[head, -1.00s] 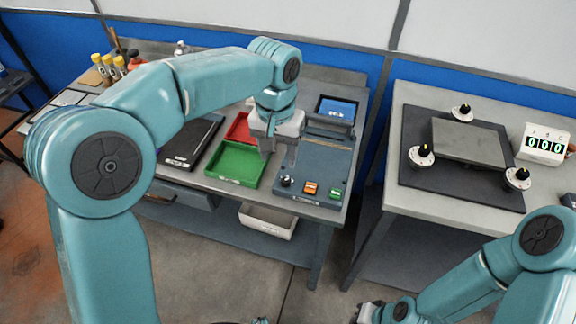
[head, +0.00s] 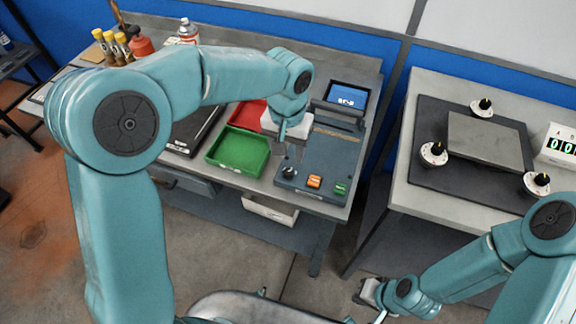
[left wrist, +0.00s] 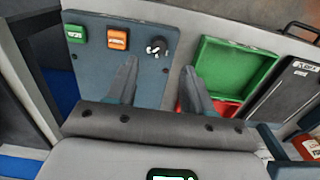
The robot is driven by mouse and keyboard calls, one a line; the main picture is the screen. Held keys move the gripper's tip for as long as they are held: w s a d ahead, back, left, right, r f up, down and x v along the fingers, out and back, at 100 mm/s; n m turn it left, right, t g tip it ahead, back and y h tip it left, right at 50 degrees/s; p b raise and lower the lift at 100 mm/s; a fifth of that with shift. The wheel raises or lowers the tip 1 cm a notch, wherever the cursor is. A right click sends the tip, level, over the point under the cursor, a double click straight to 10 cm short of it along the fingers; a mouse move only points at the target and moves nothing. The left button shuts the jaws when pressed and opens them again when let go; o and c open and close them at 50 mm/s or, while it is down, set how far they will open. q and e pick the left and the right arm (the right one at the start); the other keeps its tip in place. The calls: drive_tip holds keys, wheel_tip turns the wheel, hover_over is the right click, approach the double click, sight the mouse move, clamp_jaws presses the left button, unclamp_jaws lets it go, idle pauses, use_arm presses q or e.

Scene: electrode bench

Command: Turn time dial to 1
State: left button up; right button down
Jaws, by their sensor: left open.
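The dial (head: 289,171), a small black knob with a light pointer mark, sits at the front left corner of the blue-grey device panel (head: 333,165). It also shows in the left wrist view (left wrist: 157,46), where its setting is too small to read. My left gripper (head: 288,146) is open and empty, above the panel and behind the dial in the head view. In the left wrist view its two fingers (left wrist: 160,72) are spread, with the dial between and beyond their tips, apart from them. My right gripper (head: 368,294) hangs low at the bottom; its jaws are unclear.
An orange button (head: 314,181) and a green button (head: 340,189) sit right of the dial. A lit screen (head: 347,95) stands behind. A green tray (head: 239,152) and red tray (head: 247,114) lie left. The right bench holds a plate with knobs (head: 484,142).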

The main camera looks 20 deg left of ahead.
sight(288, 172)
use_arm(q)
wheel_tip(288, 172, down, 7)
drive_tip(key=shift+r, duration=0.15)
drive_tip(key=shift+f, duration=0.3)
drive_tip(key=shift+s+d+f, duration=0.1)
drive_tip(key=shift+s, duration=0.05)
drive_tip(key=shift+f, duration=0.1)
clamp_jaws()
